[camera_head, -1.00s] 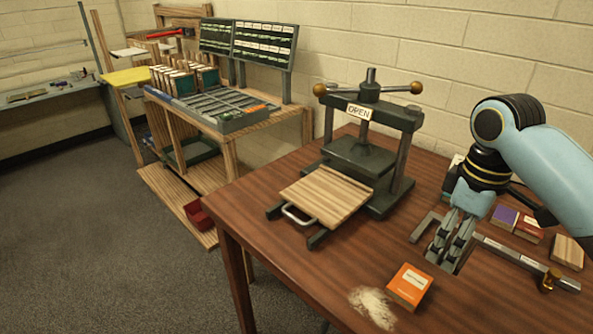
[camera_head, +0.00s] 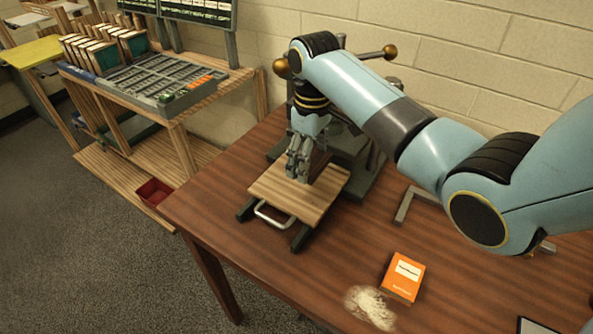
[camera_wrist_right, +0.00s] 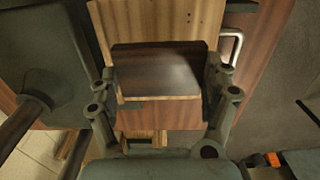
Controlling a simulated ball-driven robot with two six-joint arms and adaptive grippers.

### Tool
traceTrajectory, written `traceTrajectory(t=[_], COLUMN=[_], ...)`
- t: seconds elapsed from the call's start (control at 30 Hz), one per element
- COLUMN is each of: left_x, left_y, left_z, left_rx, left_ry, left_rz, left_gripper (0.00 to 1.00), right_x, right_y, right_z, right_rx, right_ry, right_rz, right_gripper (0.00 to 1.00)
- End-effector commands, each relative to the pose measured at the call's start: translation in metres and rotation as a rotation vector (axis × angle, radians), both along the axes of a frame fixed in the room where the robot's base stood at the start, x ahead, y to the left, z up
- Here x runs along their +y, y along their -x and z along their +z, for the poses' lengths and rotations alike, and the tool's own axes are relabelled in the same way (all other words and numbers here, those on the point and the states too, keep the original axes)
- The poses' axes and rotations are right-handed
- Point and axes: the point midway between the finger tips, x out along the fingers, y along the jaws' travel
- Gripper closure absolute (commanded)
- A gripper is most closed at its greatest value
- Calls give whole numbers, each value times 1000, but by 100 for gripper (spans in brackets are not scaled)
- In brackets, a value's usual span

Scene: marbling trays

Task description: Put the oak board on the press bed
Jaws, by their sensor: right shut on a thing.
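My right gripper (camera_head: 299,172) is over the back part of the press bed (camera_head: 285,200), a pale striped wooden plate slid out in front of the press, with a metal handle. In the right wrist view my right gripper (camera_wrist_right: 163,90) is shut on a small board with a dark brown face and pale wooden edge, seemingly the oak board (camera_wrist_right: 155,70). The press bed (camera_wrist_right: 130,18) shows behind it. In the head view the fingers hide most of the board. I cannot tell whether it touches the bed. My left gripper is not in view.
The dark press (camera_head: 360,165) stands behind the bed, partly hidden by my right arm. An orange book (camera_head: 402,277) and a pale powder patch (camera_head: 370,307) lie at the table's front. A metal angle (camera_head: 405,203) lies to the right. The bed's front part is bare.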

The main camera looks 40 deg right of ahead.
Motion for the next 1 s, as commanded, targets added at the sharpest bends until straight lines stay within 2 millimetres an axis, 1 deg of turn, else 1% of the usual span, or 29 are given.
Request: traceTrajectory(t=[0.03,0.1,0.2,0.27,0.4,0.5,0.9,0.93,1.0], left_x=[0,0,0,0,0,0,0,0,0], left_y=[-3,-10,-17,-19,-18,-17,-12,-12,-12], left_z=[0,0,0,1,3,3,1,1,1], left_rx=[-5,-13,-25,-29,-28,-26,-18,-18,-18], left_ry=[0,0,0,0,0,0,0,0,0], left_rz=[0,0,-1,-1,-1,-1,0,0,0], left_gripper=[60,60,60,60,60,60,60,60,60], right_x=[7,11,15,15,15,15,15,15,15], right_y=[-7,-15,-21,-22,-21,-21,-22,-22,-21], right_z=[-5,-11,-16,-20,-41,-53,-60,-59,-59], right_rx=[3,2,1,2,4,2,0,0,0], right_ry=[-2,-1,0,1,1,0,0,1,1], right_rz=[1,-1,0,0,0,1,0,0,0], right_gripper=[50,50,50,50,50,50,50,14,5])
